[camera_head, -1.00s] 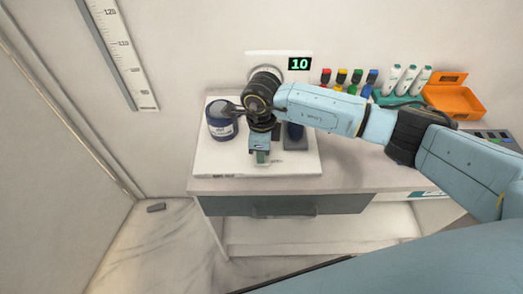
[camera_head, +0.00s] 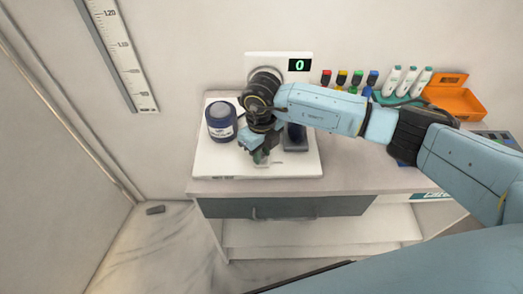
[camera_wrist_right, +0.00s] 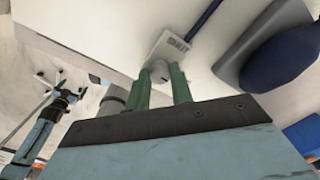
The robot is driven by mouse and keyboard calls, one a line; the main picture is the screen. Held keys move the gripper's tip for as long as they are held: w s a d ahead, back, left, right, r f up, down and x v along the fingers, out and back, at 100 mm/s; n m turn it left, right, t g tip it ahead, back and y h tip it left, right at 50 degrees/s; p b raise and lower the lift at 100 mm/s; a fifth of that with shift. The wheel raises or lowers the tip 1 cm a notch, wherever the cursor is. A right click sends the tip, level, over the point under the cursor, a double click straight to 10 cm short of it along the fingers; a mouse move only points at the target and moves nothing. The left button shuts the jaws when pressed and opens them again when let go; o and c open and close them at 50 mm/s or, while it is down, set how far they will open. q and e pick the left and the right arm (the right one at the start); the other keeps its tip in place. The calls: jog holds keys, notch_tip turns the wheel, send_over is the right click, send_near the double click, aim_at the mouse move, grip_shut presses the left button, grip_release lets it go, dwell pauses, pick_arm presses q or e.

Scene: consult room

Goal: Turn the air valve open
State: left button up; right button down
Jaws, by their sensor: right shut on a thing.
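My right gripper (camera_head: 259,153) reaches over the white board on the counter and hides most of the air valve in the head view. In the right wrist view its two green fingers (camera_wrist_right: 161,84) are shut around a small light-grey valve part (camera_wrist_right: 158,70). The wall display (camera_head: 299,65) reads 0 in green. My left gripper is not visible in the head view.
A dark blue jar (camera_head: 221,123) stands left of the gripper, close to it. A dark blue and grey item (camera_head: 296,138) stands just right. Coloured-top tubes, white handheld devices (camera_head: 407,80) and an orange box (camera_head: 455,101) line the back right. The board's front left is clear.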

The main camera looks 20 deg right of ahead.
aim_at(262, 155)
dwell(0.4)
jog(key=c, duration=1.2)
grip_release()
jog(key=shift+c, duration=0.2)
notch_tip(262, 155, up, 14)
jog(key=b, duration=0.1)
jog(key=shift+f, duration=0.25)
